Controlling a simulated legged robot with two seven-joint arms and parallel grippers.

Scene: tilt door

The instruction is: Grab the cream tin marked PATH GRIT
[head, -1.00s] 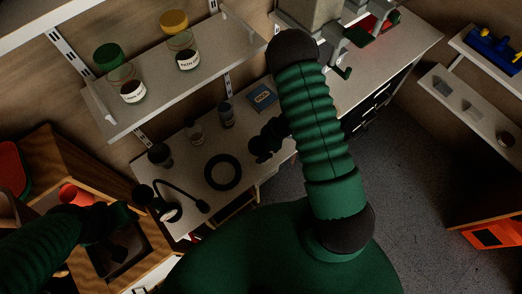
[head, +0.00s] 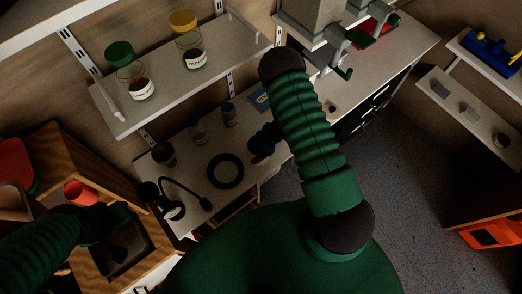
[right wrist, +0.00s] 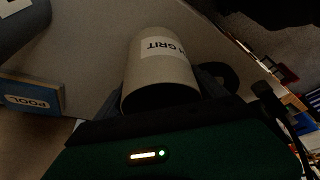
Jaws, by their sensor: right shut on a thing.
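The cream tin (right wrist: 160,62) fills the middle of the right wrist view, its white label reading GRIT with the first word mostly cut off. My right gripper (right wrist: 162,92) is shut on it, with a dark finger on either side. In the head view my right gripper (head: 262,143) is a dark shape over the workbench, and I cannot make out the tin there. My left gripper (head: 122,238) is at the lower left by the wooden box; its fingers are too dark to read.
A blue POOL box (right wrist: 32,95) lies left of the tin. The workbench (head: 196,165) also holds a black ring (head: 226,185), a desk lamp (head: 205,204) and small jars (head: 198,132). A shelf (head: 215,75) above carries green-lidded (head: 140,88) and yellow-lidded (head: 193,60) jars.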

